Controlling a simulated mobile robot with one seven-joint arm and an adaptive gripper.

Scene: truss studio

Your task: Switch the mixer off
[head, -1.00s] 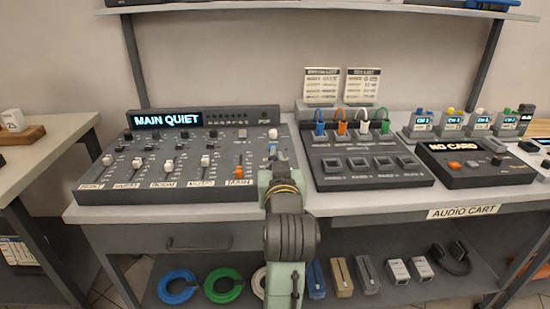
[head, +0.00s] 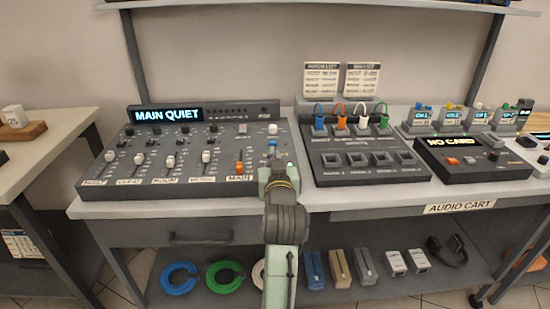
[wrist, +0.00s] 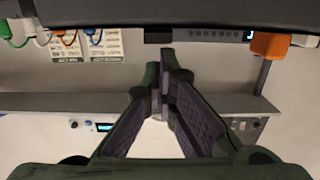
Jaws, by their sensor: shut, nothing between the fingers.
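The mixer (head: 205,140) is a dark sloped console on the left half of the cart top. Its display (head: 166,117) reads MAIN QUIET. Several white fader caps and one orange cap (head: 239,168), above the label MAIN, stand on it. A small white control (head: 272,128) sits at its upper right. My gripper (head: 273,153) is over the mixer's right edge, just below that control; contact cannot be told. In the wrist view, upside down, its fingers (wrist: 163,72) meet at the tips and hold nothing. The orange cap (wrist: 270,45) shows at upper right there.
A patch unit (head: 365,160) with coloured cables stands close to the mixer's right. Further right is a dark box (head: 475,160) reading NO CARD. Two printed cards (head: 342,78) stand behind. Coiled cables (head: 224,276) lie on the lower shelf.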

